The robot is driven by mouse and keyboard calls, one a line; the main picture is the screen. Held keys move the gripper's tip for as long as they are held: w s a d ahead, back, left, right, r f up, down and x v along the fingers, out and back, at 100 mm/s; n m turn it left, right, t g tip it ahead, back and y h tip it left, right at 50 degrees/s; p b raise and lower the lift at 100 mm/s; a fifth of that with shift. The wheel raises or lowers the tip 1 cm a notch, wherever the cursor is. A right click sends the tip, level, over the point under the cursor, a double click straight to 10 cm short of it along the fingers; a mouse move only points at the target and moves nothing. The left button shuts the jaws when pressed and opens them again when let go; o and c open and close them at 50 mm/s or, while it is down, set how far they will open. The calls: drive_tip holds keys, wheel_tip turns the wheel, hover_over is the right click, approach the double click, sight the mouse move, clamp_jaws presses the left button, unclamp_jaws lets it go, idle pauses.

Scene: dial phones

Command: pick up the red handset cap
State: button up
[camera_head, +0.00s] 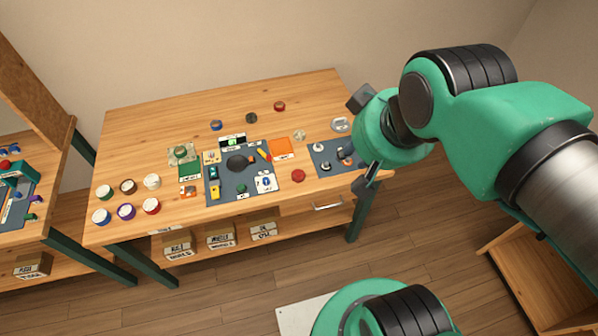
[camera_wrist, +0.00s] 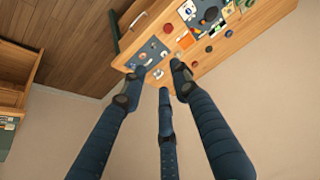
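Several red round pieces are on the wooden table, and I cannot tell for sure which is the handset cap. A bright red disc (camera_head: 298,175) lies near the front edge, left of a small grey mat; it also shows in the wrist view (camera_wrist: 168,28). A darker red round piece (camera_head: 279,106) sits at the back. My gripper (camera_head: 364,137) is in the air by the table's right end, apart from all of these. In the wrist view its fingers (camera_wrist: 158,92) are spread and empty.
The table (camera_head: 150,120) also bears a dark mat (camera_head: 213,198) with phone parts, an orange square (camera_head: 279,147), a small grey mat (camera_head: 322,165) with knobs, and several coloured round pieces at left. A drawer handle (camera_head: 328,206) juts from the front. The back of the table is mostly clear.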

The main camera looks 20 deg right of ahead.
drive_tip(key=shift+o, duration=0.6)
drive_tip(key=o, duration=0.7)
drive_tip(key=w+a+f+g+b, duration=0.1)
drive_tip(key=w+f, duration=0.5)
drive_tip(key=w, duration=0.3)
drive_tip(key=w+f+g+b, duration=0.1)
drive_tip(key=w+f, duration=0.5)
drive_tip(key=w, duration=0.3)
drive_tip(key=w+a+f+g+b, duration=0.1)
drive_tip(key=w+f, duration=0.4)
drive_tip(key=f, duration=0.5)
drive_tip(key=w+a+f+g+b, duration=0.1)
drive_tip(key=w+f, duration=0.4)
drive_tip(key=f, duration=0.6)
drive_tip(key=shift+w, duration=0.35)
drive_tip(key=shift+f, duration=0.15)
